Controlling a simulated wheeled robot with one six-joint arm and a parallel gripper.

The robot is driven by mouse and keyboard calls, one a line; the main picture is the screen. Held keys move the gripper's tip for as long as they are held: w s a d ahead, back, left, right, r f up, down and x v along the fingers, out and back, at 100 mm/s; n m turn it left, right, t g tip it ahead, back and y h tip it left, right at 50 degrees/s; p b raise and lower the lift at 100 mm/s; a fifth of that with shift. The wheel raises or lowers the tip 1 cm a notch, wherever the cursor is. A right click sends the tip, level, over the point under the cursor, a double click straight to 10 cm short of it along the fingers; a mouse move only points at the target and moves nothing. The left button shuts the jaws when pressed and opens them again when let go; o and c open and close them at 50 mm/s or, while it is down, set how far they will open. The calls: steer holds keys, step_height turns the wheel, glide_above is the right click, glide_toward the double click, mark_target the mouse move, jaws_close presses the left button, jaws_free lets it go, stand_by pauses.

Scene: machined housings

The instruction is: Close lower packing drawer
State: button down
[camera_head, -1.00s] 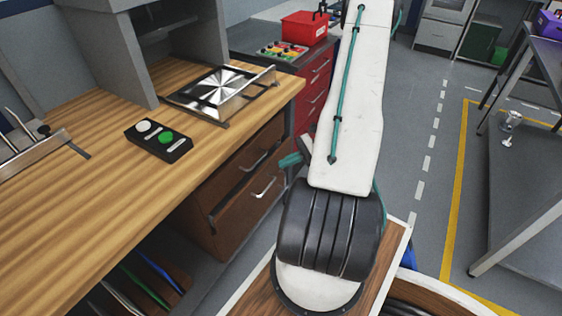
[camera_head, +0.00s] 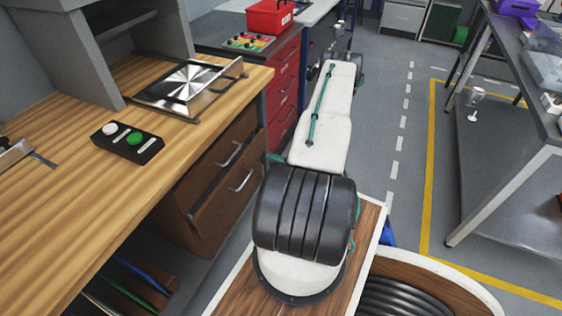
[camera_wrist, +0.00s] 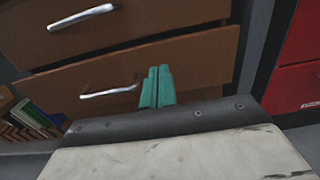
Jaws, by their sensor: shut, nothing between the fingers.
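The lower packing drawer (camera_head: 228,207) is the lower of two brown drawers under the wooden bench, with a silver bar handle (camera_head: 240,180). In the wrist view its front (camera_wrist: 205,62) and handle (camera_wrist: 110,91) show below the upper drawer (camera_wrist: 170,18). A dark line runs between the two fronts; the lower front seems to stand out slightly, but I cannot tell how far. My gripper (camera_wrist: 157,82) has its teal fingers shut together and empty, in front of the lower drawer front, just right of the handle. I cannot tell whether they touch it. Teal fingertips (camera_head: 275,158) show beside my arm.
The wooden bench (camera_head: 60,205) overhangs the drawers and carries a button box (camera_head: 127,141) and a metal fixture (camera_head: 190,88). A red drawer cabinet (camera_head: 283,95) stands beyond. Open grey floor (camera_head: 405,150) lies to the right, before a metal table (camera_head: 520,165).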

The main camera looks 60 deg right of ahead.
mark_target(250, 150)
steer(key=w, duration=0.7)
steer(key=shift+w+a, duration=0.35)
